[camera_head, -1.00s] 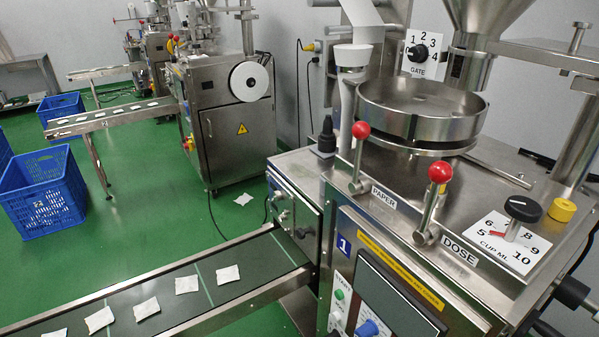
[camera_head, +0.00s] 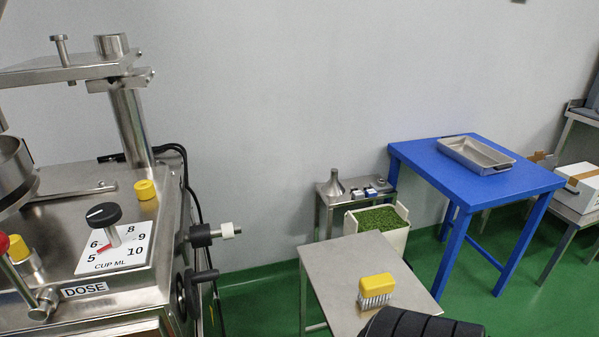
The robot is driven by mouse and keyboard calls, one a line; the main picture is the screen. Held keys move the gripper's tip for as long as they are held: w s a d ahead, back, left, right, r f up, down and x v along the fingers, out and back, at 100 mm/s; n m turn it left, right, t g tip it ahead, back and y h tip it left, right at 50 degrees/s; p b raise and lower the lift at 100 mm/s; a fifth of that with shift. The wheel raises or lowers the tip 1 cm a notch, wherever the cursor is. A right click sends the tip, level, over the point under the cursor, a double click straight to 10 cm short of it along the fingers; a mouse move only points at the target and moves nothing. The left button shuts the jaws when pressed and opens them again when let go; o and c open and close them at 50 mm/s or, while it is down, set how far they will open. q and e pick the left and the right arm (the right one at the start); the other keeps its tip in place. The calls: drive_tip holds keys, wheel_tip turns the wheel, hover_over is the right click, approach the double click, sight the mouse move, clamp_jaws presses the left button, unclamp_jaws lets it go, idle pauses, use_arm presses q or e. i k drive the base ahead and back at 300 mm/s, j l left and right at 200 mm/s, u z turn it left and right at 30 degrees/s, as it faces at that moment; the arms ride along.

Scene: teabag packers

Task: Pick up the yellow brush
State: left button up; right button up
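The yellow brush (camera_head: 376,286) stands with its pale bristles down on a small steel table (camera_head: 345,262), low and right of centre. Its yellow block is on top. A dark ribbed rounded shape (camera_head: 420,325) shows at the bottom edge, in front of the brush and overlapping the table's near side; I cannot tell what it is. No fingers of my left or right gripper show.
The steel packing machine (camera_head: 130,285) with knobs and side handles fills the left. A blue table (camera_head: 415,150) with a metal tray (camera_head: 476,155) stands at the right. A white bin of green leaves (camera_head: 378,220) is behind the small table. Green floor lies between machine and table.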

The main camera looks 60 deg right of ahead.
sight(376, 286)
drive_tip(key=z, duration=2.45)
